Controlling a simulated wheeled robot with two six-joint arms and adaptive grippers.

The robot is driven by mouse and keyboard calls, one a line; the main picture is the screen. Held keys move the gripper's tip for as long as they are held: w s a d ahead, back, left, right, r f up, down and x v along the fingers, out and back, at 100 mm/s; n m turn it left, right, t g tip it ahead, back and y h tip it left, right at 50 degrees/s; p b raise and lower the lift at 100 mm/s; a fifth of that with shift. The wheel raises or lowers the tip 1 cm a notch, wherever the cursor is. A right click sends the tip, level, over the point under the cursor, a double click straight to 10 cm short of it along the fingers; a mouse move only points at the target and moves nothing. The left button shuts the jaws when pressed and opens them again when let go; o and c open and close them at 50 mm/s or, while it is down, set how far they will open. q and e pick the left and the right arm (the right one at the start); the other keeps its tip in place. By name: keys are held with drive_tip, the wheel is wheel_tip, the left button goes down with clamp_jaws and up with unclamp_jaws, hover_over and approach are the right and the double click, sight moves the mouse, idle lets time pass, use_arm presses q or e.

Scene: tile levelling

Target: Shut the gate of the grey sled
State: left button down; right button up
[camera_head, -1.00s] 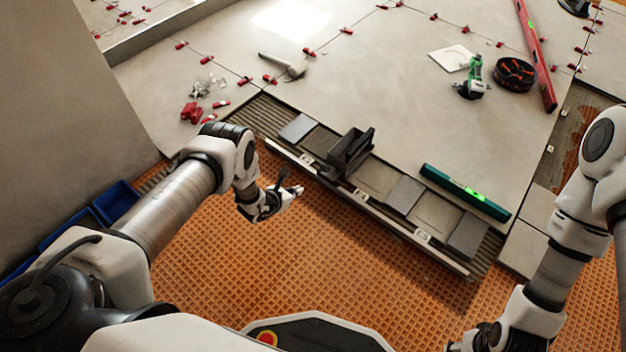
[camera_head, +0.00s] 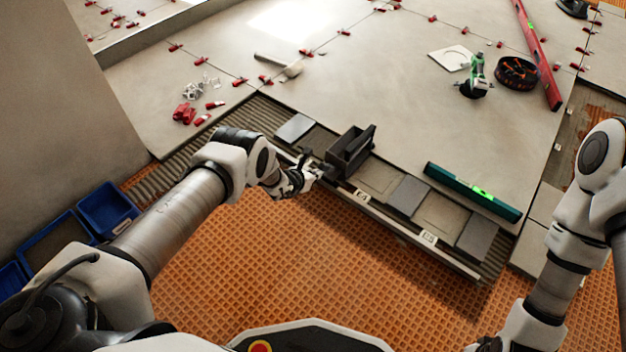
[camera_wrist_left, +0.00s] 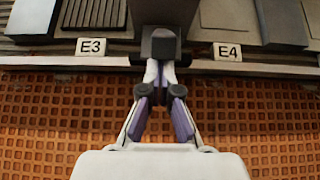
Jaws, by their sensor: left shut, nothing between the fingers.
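The grey sled (camera_head: 352,152) is a dark grey open-topped box standing on the rail by the floor's recessed strip. In the left wrist view its near end, a dark block (camera_wrist_left: 163,40), is right at my fingertips. I cannot tell how far its gate stands open. My left gripper (camera_head: 318,172) is shut and empty, with its tips at or very near the sled's near left side; touching cannot be made out. In the left wrist view its fingers (camera_wrist_left: 160,72) meet in front of the dark block. My right gripper (camera_head: 482,346) is mostly cut off at the bottom edge.
The pale rail (camera_head: 395,222) carries labels, E3 (camera_wrist_left: 91,46) and E4 (camera_wrist_left: 227,51) among them. Grey tiles (camera_head: 408,195) lie behind it. A teal level (camera_head: 472,192) lies right of the sled, and blue bins (camera_head: 107,208) stand at left. The orange floor (camera_head: 320,265) in front is clear.

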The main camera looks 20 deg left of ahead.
drive_tip(key=shift+f, duration=0.1)
use_arm(q)
drive_tip(key=shift+w+r+g+b, duration=0.1)
drive_tip(key=shift+r+g+b, duration=0.1)
drive_tip(key=shift+g+b, duration=0.3)
use_arm(e)
drive_tip(key=shift+f, duration=0.3)
